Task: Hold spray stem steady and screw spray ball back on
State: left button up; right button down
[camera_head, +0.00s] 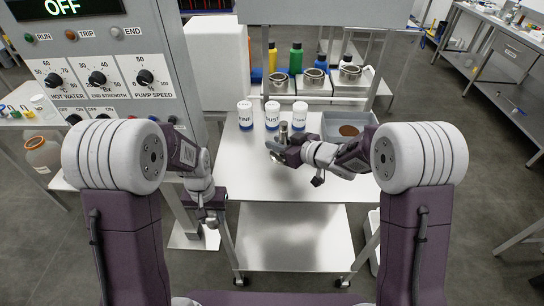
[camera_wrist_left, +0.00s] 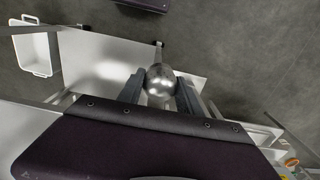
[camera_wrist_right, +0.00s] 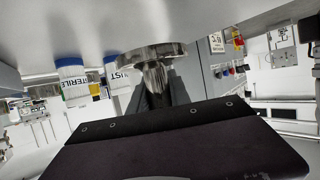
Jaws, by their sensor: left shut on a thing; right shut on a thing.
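The spray ball (camera_wrist_left: 160,78) is a shiny metal sphere between the fingers of my left gripper (camera_wrist_left: 160,92) in the left wrist view. In the head view, my left gripper (camera_head: 210,215) hangs low beside the left edge of the steel table. My right gripper (camera_wrist_right: 160,98) is shut on the spray stem (camera_wrist_right: 156,72), a metal tube with a wide round flange, in the right wrist view. In the head view, my right gripper (camera_head: 281,150) holds the stem (camera_head: 283,131) above the table. Ball and stem are well apart.
Several white canisters with blue bands (camera_head: 273,115) stand on the table (camera_head: 262,182) just behind the stem. A grey tray (camera_head: 340,121) sits at the back right. A control panel (camera_head: 100,75) rises at left. The table's front is clear.

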jog(key=shift+w+a+f, duration=0.2)
jog(key=shift+a+f, duration=0.05)
jog(key=shift+a, duration=0.2)
jog(key=shift+w+a+f, duration=0.15)
jog(key=shift+a+f, duration=0.1)
jog(key=shift+a, duration=0.15)
jog(key=shift+f+b, duration=0.55)
jog(key=shift+f, duration=1.45)
jog(key=shift+f, duration=0.2)
jog(key=c, duration=1.2)
grip_release()
